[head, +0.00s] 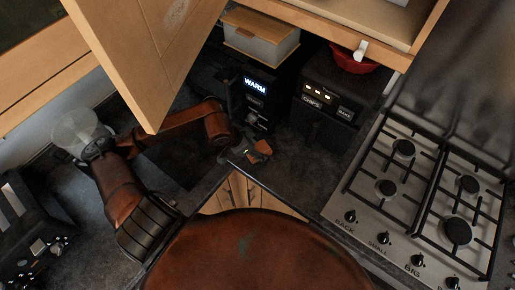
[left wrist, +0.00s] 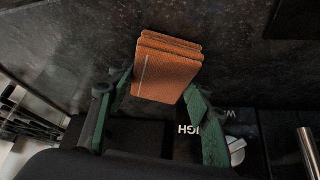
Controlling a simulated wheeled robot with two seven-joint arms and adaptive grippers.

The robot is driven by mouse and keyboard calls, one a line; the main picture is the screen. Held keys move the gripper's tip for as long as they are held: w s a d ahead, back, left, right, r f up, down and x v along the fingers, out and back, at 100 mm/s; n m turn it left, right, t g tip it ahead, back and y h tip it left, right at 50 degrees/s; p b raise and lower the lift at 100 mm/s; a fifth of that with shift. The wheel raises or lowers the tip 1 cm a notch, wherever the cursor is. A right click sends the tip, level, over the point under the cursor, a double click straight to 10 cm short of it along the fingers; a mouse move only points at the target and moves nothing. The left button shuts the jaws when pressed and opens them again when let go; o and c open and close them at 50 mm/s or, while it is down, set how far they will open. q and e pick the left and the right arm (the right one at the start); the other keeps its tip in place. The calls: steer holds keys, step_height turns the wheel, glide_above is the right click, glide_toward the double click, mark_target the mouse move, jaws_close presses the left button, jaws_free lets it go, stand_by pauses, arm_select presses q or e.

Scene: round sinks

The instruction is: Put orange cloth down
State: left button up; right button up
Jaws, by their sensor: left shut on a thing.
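The orange cloth (left wrist: 170,68) is a small folded stack with several layers, held between the green fingers of my left gripper (left wrist: 157,82) in the left wrist view. In the head view the cloth (head: 263,147) is a small orange patch at the tip of my left gripper (head: 250,151), over or on the dark counter in front of the black appliances. I cannot tell whether the cloth touches the counter. My right gripper is not in view.
A black appliance lit "WARM" (head: 256,88) and another black appliance (head: 328,92) stand behind the gripper. An open wooden cabinet door (head: 150,55) hangs above my left arm. A gas stove (head: 415,200) is at the right. Dark counter (head: 300,165) is clear beside the cloth.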

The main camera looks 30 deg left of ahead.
arm_select(q)
steer(key=shift+f, duration=0.1)
steer(key=shift+f+b, duration=0.1)
steer(key=shift+b, duration=0.2)
steer(key=o, duration=1.3)
steer(key=shift+o, duration=1.2)
steer(key=shift+r+p, duration=0.35)
steer(key=shift+p, duration=0.05)
steer(key=v, duration=1.2)
